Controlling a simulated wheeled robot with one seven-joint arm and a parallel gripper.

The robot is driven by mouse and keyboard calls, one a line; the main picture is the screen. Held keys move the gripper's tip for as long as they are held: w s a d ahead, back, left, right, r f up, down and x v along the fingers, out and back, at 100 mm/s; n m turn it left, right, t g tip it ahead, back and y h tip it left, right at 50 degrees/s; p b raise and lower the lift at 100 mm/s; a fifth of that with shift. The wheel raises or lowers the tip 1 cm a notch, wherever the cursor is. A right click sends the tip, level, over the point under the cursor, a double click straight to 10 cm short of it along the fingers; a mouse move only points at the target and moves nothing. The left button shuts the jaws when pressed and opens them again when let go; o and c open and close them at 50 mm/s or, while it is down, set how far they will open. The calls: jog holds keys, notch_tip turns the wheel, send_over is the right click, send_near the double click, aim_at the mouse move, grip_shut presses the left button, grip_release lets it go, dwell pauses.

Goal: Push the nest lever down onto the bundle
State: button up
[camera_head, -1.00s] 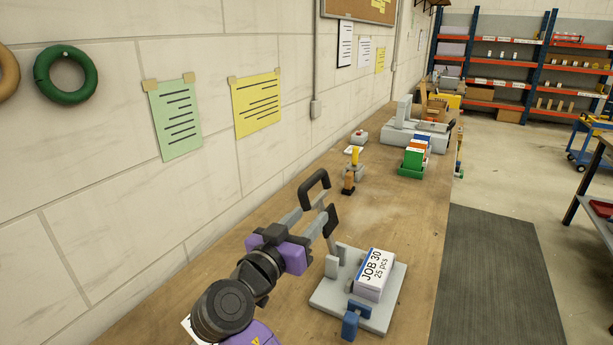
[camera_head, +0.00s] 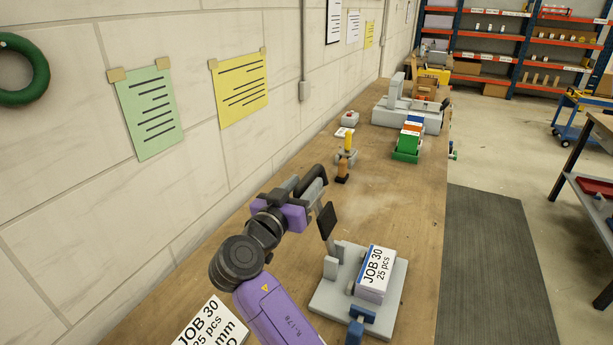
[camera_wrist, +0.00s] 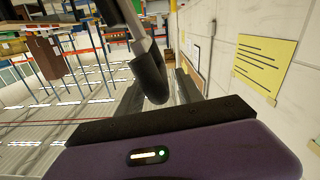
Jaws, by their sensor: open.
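The paper bundle (camera_head: 368,290), labelled JOB 30, 25 pcs, lies in the nest on a grey base plate (camera_head: 325,297). In the wrist view, a grey bar with a rounded black end (camera_wrist: 150,75) shows in front of the gripper body; the bundle is out of view.
A blue clamp (camera_head: 356,328) sits at the plate's front. A small orange-and-yellow tool (camera_head: 344,165), coloured blocks (camera_head: 408,143) and a grey machine (camera_head: 408,115) stand farther along the bench. A JOB 30 sheet (camera_head: 208,325) lies at lower left. The wall bounds the left side.

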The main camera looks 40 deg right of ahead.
jog(key=shift+x, duration=1)
jog(key=shift+c, duration=0.2)
grip_shut()
jog(key=shift+a, duration=0.1)
dwell(0.5)
